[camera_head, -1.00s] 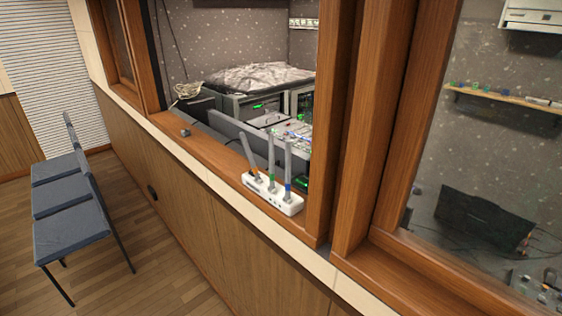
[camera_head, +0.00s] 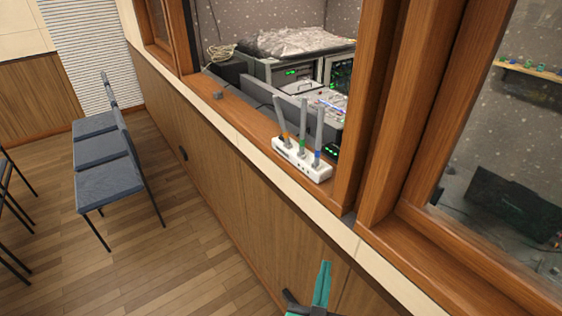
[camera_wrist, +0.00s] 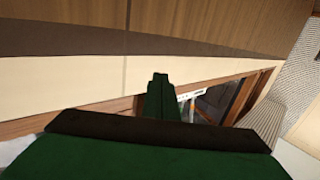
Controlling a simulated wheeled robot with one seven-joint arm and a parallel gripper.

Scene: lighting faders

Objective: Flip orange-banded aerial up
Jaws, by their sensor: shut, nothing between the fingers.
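A white box (camera_head: 302,161) stands on the wooden window sill and carries three grey aerials. The orange-banded aerial (camera_head: 280,118) is at the left end and leans to the left. The green-banded aerial (camera_head: 301,128) in the middle and the blue-banded aerial (camera_head: 319,130) at the right stand close to upright. My gripper (camera_head: 325,266) is green, shut and empty, below and in front of the box, apart from it. In the wrist view, my gripper's fingers (camera_wrist: 160,78) partly hide a white thing at the window, probably the box.
Wooden window posts (camera_head: 387,130) stand right of the box. A small grey thing (camera_head: 218,95) lies on the sill further left. Blue chairs (camera_head: 108,182) stand on the floor at left. Equipment (camera_head: 312,98) sits behind the window opening.

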